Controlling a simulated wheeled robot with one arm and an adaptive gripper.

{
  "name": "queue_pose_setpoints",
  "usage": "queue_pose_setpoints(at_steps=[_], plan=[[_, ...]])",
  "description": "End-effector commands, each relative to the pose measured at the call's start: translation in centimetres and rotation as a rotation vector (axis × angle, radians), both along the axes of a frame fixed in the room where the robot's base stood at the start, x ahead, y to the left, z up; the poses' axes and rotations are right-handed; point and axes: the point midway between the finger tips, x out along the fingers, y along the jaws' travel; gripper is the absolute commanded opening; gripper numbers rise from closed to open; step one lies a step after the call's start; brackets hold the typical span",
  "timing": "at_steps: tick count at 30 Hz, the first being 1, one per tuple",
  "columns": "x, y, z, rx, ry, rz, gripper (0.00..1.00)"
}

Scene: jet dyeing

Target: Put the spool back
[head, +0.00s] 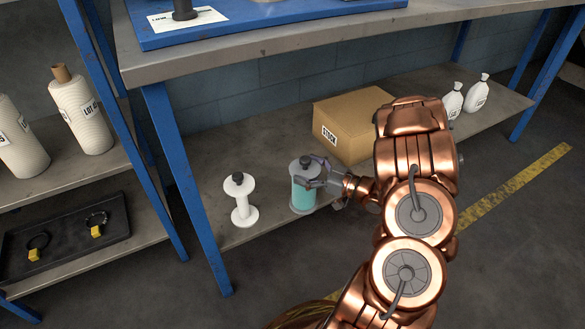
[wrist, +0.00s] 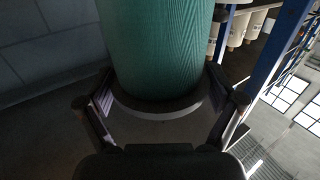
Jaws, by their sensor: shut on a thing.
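A spool wound with teal-green yarn (head: 303,196), with grey flanges and a black knob on top, stands upright at the lower shelf (head: 270,229) of the workbench. My gripper (head: 310,178) is shut on this spool from the right, near its upper part. I cannot tell whether its base touches the shelf. In the wrist view the green spool (wrist: 155,45) fills the middle, with its flange between my two fingers (wrist: 165,110). An empty white spool (head: 241,200) with a black knob stands on the shelf to its left, apart from it.
A cardboard box (head: 352,123) labelled STOCK sits behind my gripper. A blue bench leg (head: 190,190) rises at the left front. A side rack holds yarn cones (head: 80,112) and a black tray (head: 62,246).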

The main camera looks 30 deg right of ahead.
Motion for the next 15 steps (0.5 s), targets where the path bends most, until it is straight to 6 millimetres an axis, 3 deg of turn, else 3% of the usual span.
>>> queue_pose_setpoints(at_steps=[7, 15], plan=[[5.2, -0.4, -0.7, 0.0, -0.004, 0.005, 0.3], [7.3, -0.8, -0.8, -0.001, 0.0, 0.003, 0.3]])
